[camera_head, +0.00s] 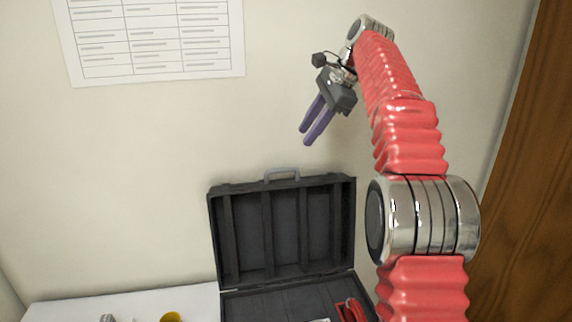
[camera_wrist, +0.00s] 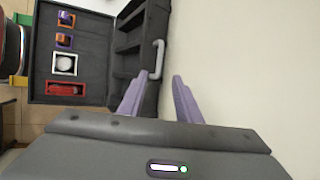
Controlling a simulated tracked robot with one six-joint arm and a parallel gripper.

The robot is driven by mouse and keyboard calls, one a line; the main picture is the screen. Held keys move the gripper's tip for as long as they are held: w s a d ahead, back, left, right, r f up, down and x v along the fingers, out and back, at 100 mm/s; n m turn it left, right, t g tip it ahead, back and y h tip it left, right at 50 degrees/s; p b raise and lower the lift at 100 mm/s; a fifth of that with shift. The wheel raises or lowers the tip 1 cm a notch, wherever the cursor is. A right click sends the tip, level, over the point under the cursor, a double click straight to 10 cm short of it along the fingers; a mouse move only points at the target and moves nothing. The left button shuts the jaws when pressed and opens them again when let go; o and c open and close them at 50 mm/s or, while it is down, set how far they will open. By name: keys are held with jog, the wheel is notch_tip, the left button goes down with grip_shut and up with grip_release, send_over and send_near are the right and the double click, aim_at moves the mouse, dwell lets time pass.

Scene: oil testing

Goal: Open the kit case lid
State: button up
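The black kit case (camera_head: 296,297) stands on the table against the wall. Its ribbed lid (camera_head: 284,232) is raised and stands about upright, with the inside facing me. A grey handle (camera_head: 283,172) sits on the lid's top edge. My gripper (camera_head: 307,136) is in the air above the lid, with its purple fingers pointing down and apart, nothing between them. In the wrist view the handle (camera_wrist: 158,58) lies beyond the fingertips, apart from them. The case's dark base (camera_wrist: 95,88) shows there with several items in it, including a red one (camera_wrist: 66,89).
A white table top (camera_head: 120,306) lies left of the case, with a yellow object (camera_head: 171,317) at its edge. A printed sheet (camera_head: 150,40) hangs on the wall behind. A brown wooden panel (camera_head: 525,200) stands at the right.

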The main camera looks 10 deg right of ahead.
aim_at(284, 169)
jog(key=x, duration=1.3)
grip_shut()
dwell(0.5)
